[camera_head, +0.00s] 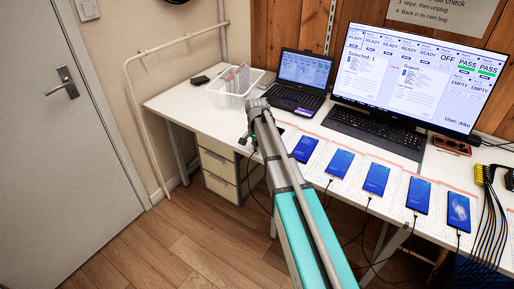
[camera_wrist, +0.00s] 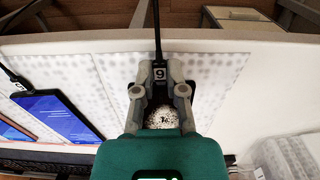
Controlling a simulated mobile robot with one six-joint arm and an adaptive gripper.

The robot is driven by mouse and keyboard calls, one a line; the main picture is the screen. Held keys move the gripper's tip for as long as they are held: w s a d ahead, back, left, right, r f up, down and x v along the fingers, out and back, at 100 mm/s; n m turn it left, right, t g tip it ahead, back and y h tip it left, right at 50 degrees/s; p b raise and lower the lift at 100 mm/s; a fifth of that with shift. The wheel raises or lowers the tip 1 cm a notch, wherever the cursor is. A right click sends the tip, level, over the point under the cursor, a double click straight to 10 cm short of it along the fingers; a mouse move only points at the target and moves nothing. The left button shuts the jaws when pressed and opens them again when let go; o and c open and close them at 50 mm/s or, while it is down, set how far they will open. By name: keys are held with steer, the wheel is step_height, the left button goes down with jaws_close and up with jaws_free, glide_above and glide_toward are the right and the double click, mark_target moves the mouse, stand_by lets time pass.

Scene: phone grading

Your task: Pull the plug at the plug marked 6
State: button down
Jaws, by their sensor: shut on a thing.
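In the wrist view my gripper (camera_wrist: 160,80) is shut on a dark cable plug (camera_wrist: 158,86) with a small label (camera_wrist: 160,73). The label's digit is upside down in this view and looks like a 6 turned over. The plug's cable (camera_wrist: 158,30) runs out past the table edge. A speckled pale surface (camera_wrist: 162,117) shows between the fingers; I cannot tell whether the plug still sits in a phone. In the head view my gripper (camera_head: 246,138) is low over the table, left of the row of phones, and its grip is too small to see.
Several phones lie on pale mats to the right, the nearest one (camera_head: 305,149) with its screen lit. Behind are a white basket (camera_head: 231,101), a laptop (camera_head: 300,85) and a monitor (camera_head: 420,75). Black cables hang over the front table edge. The table's left end (camera_head: 180,103) is mostly clear.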

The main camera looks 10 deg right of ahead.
steer(key=shift+f+b, duration=0.3)
steer(key=shift+f, duration=0.15)
steer(key=c, duration=0.6)
jaws_free()
steer(key=shift+r, duration=0.2)
steer(key=shift+r+p, duration=2.85)
steer(key=shift+p, duration=0.2)
steer(key=s+r+n+p, duration=0.2)
steer(key=s, duration=0.6)
steer(key=s+r+n+p, duration=0.3)
steer(key=s, duration=0.6)
steer(key=s+r+n+p, duration=0.2)
steer(key=s+n, duration=0.1)
steer(key=s, duration=0.6)
steer(key=shift+d+r+p, duration=0.4)
